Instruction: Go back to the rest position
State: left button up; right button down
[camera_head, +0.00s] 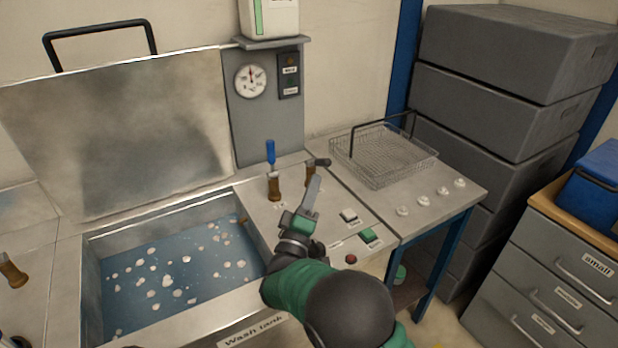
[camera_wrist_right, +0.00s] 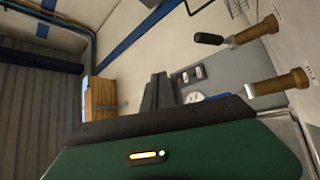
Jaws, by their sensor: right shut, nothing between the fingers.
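My right gripper (camera_head: 312,192) is over the panel to the right of the wash tank, its fingers shut and empty and pointing toward the back wall. In the right wrist view the dark fingers (camera_wrist_right: 158,92) are together with nothing between them. A brass valve with an upright blue handle (camera_head: 271,153) stands just left of the gripper. A second brass valve with a black handle (camera_head: 321,162) is just beyond the fingertips, partly hidden by them; I cannot tell whether they touch.
The wash tank (camera_head: 170,270) is open, with water and floating white bits, its lid (camera_head: 130,130) raised. A wire basket (camera_head: 385,155) sits on the right-hand table near several white knobs. Green and white switches and a red button (camera_head: 351,259) are near my right arm. Grey crates (camera_head: 500,110) stand right.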

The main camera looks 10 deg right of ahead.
jog(key=s+d+f+m+g+y+p, duration=0.3)
jog(key=s+f+g+y+p, duration=0.45)
jog(key=y, duration=0.25)
jog(key=s+d+f+m+g, duration=0.1)
jog(key=s+f+g, duration=0.1)
jog(key=s, duration=0.6)
jog(key=s+d+f+m+g+p, duration=0.1)
jog(key=s+d+f+m+g, duration=0.1)
jog(key=s+g, duration=0.2)
jog(key=s+d+f+m+g, duration=0.1)
jog(key=s+g, duration=0.2)
jog(key=s, duration=0.8)
jog(key=shift+s+d+f+m+g+y+p, duration=0.3)
jog(key=shift+s+d+f+m+g+p, duration=0.05)
jog(key=shift+f+m, duration=0.05)
